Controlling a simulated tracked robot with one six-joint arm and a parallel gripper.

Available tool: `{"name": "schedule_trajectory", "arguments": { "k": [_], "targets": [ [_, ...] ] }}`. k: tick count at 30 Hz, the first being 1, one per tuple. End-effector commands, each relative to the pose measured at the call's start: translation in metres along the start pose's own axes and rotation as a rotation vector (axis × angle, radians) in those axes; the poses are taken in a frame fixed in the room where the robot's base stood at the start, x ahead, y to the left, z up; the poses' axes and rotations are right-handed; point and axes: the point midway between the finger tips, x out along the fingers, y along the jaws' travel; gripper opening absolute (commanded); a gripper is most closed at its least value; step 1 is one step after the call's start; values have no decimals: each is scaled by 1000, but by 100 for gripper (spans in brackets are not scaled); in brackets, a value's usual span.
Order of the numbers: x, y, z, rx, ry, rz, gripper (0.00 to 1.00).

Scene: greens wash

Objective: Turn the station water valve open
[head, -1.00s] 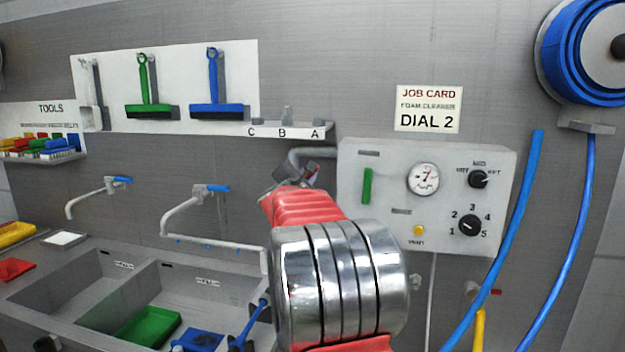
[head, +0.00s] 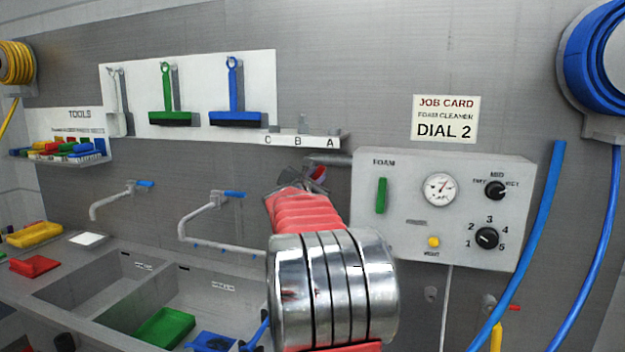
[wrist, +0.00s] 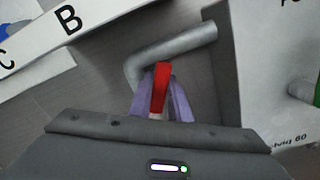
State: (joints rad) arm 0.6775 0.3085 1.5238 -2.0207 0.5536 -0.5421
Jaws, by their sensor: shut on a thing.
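A red valve lever (wrist: 160,88) shows in the wrist view, standing nearly upright in the picture. It is beside the bend of a grey pipe (wrist: 178,50). My gripper (wrist: 161,103) is shut on the lever, with a pale purple finger on each side of it. The valve body is hidden behind my gripper. In the head view the red lever (head: 320,173) is a small patch at the tip of my gripper (head: 314,180), left of the foam box. My arm covers what lies below it.
The grey foam box (head: 400,228) with gauge and knobs is close on the right. A shelf marked C, B, A (head: 305,140) is just above my gripper. Sinks (head: 95,290) and taps are at lower left. Blue hoses (head: 590,250) hang at far right.

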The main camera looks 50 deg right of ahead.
Motion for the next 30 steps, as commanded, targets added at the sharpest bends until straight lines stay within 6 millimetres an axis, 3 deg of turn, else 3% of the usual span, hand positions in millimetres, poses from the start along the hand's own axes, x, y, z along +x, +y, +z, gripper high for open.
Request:
{"name": "schedule_trajectory", "arguments": {
  "k": [7, 8, 16, 30],
  "targets": [
    [1, -4, -2, -3, 3, -6, 0],
    [1, -4, -2, -3, 3, -6, 18],
    [1, -4, 0, -1, 1, -5, 36],
    [-9, -1, 0, 1, -1, -3, 36]
  ]
}}
